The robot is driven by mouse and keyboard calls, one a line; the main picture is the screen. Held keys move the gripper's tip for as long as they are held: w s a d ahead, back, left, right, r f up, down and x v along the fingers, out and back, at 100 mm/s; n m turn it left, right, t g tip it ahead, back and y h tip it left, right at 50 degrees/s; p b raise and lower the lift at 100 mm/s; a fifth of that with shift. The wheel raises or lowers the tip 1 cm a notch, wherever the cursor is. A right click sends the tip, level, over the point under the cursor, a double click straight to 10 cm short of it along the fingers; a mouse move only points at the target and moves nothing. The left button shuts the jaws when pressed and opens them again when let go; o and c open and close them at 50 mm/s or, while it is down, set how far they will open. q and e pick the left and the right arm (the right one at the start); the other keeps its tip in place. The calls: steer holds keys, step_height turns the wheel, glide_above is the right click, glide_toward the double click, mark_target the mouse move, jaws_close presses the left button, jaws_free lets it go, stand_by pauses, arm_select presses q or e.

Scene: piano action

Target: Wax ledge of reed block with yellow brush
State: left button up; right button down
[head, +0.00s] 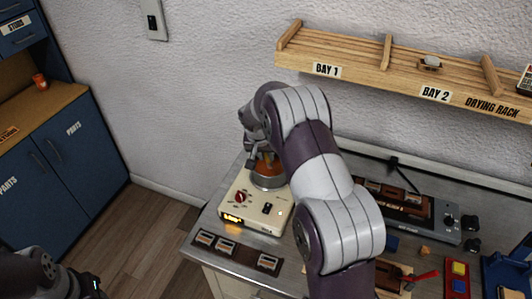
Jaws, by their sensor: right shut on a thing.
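My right gripper (252,160) is over the pot (270,183) of orange stuff on a cream heater (255,207) with a red knob and a lit amber display. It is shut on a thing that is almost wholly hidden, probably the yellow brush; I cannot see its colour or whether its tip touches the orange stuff. My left gripper (93,287) is at the bottom left corner, far from the bench, and its jaws are unclear. I cannot pick out the reed block for sure; a wooden piece (397,271) lies partly behind my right arm.
A dark strip with several metal plates (235,251) lies at the bench's front left. A grey device (430,222), a red-handled tool (422,276) and a red block with yellow and blue parts (457,274) stand right. The wooden drying rack (400,75) hangs on the wall.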

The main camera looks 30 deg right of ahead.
step_height(320, 180, up, 7)
steer(key=p, duration=0.4)
steer(key=shift+f, duration=0.1)
stand_by(0.5)
